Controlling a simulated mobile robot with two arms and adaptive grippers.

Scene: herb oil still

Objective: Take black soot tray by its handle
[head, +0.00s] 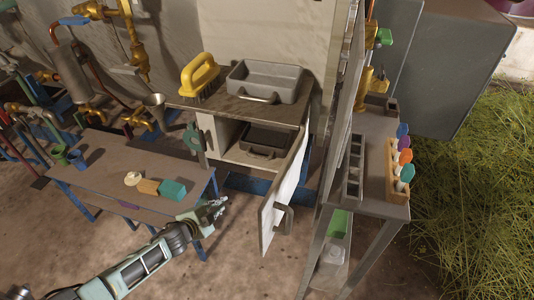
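A dark tray (268,141) with a front handle sits inside the open cabinet (222,139), in its shadowed compartment. A lighter grey tray (266,76), also with a front handle, stands on the cabinet top. My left gripper (217,207) is at the end of the arm from lower left, in front of and below the cabinet, left of the open door. It is apart from both trays. Its fingers are too small to tell whether they are open or shut, and I see nothing held. My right gripper is not in view.
The cabinet door (284,190) stands open toward me on the right, with a handle (284,220). A yellow brush (201,75) is on the cabinet top. A low table (110,180) with small blocks stands left; a narrow table (383,198) with colourful-topped items stands right.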

